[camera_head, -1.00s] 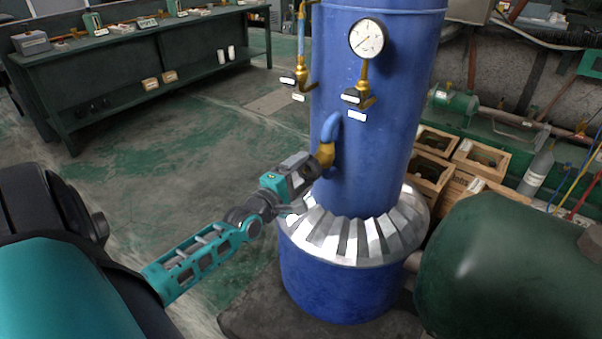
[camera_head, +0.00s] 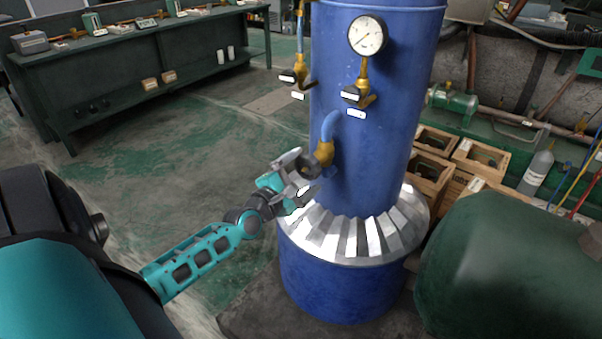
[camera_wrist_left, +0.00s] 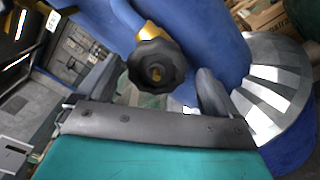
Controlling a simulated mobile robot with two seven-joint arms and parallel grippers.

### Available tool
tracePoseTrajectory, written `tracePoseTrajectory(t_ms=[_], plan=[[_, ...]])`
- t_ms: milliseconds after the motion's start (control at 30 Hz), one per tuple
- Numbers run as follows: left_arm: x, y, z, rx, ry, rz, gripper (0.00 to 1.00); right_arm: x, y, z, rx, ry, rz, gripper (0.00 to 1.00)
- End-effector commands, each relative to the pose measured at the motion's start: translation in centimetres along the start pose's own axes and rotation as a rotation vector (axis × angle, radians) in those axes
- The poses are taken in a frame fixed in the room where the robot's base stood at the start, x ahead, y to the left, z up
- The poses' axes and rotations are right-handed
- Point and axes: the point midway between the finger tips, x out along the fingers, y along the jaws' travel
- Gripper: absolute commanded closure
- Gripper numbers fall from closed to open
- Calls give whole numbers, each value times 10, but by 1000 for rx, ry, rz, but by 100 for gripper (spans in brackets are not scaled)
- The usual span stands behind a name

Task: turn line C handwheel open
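In the left wrist view a black lobed handwheel (camera_wrist_left: 156,66) sits on a brass valve on the blue vessel. The brass valve (camera_head: 325,153) shows in the head view with a blue pipe; its handwheel is mostly hidden by my gripper there. My left gripper (camera_head: 309,172) is right at this valve, on the vessel's left side. In the wrist view its fingers (camera_wrist_left: 155,88) stand apart on either side of the wheel, with visible gaps, so it is open. I cannot read which line this wheel belongs to. My right gripper is not in view.
The blue vessel (camera_head: 370,150) has a metal skirt (camera_head: 345,235) just below the gripper. Two other brass valves (camera_head: 300,72) (camera_head: 363,90) and a gauge (camera_head: 367,36) are above. A green tank (camera_head: 510,270) stands at right. The floor at left is clear up to the workbench (camera_head: 150,75).

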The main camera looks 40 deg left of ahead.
Motion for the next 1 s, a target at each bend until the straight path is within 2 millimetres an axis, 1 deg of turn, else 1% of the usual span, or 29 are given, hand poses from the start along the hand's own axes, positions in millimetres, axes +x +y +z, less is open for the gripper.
tracePoseTrajectory(t_ms=[167,233,700,833,1000], plan=[[0,2,0,2,0,3,6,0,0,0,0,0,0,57],[-3,2,0,3,1,2,6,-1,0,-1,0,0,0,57],[-58,2,0,4,1,1,6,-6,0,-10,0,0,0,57],[-67,2,0,4,0,4,6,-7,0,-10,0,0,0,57],[-70,2,0,3,0,5,6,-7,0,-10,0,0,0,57]])
